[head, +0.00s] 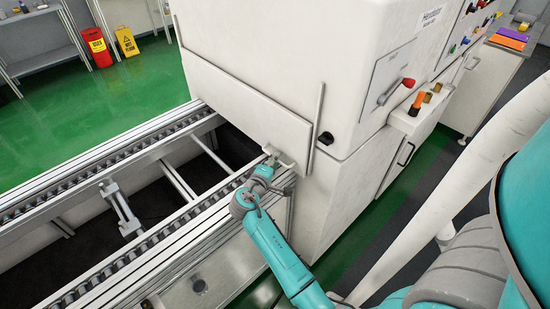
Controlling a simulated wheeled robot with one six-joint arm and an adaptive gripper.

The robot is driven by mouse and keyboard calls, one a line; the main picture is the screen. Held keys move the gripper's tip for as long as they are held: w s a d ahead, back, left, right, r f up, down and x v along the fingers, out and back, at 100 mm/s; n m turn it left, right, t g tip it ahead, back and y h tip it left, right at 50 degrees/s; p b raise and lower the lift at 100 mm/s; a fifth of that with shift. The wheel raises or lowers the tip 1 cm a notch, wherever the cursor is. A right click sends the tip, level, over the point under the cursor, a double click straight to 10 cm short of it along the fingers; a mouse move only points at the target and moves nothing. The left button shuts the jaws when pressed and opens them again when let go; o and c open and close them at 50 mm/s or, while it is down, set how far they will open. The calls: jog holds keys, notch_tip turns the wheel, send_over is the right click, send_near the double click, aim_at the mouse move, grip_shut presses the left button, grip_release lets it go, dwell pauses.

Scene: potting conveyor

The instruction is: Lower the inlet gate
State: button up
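The inlet gate (245,108) looks to be the flat white panel on the near left face of the big white machine. Its lower edge stands just above the conveyor. A small pale handle (285,160) sticks out at the panel's lower right corner. My gripper (270,161) is at this handle, at the end of my teal arm that reaches up from below. The fingers are small and partly hidden by the wrist, so I cannot tell whether they close around the handle or only touch it.
Two conveyor rails (130,155) run from the lower left to the machine, with a dark gap and cross bars between them. A thin upright rail (318,110) and a black knob (326,138) sit right of the panel. A red-handled lever (408,83) is on the machine's right side.

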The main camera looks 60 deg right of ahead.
aim_at(280, 126)
jog(key=shift+s+f, duration=0.1)
jog(key=shift+f, duration=0.05)
notch_tip(280, 126, up, 14)
jog(key=shift+d+f, duration=0.1)
jog(key=v, duration=1)
jog(key=s+a+f+n+t+y, duration=0.35)
jog(key=a+f+t, duration=0.25)
jog(key=a+f, duration=0.45)
jog(key=s+a+f+n+t+y, duration=0.1)
jog(key=s+a+f+t+y, duration=0.2)
jog(key=s+a+f+y, duration=0.4)
jog(key=shift+s+a, duration=1.2)
jog(key=shift+f+y, duration=0.15)
jog(key=shift+y, duration=0.1)
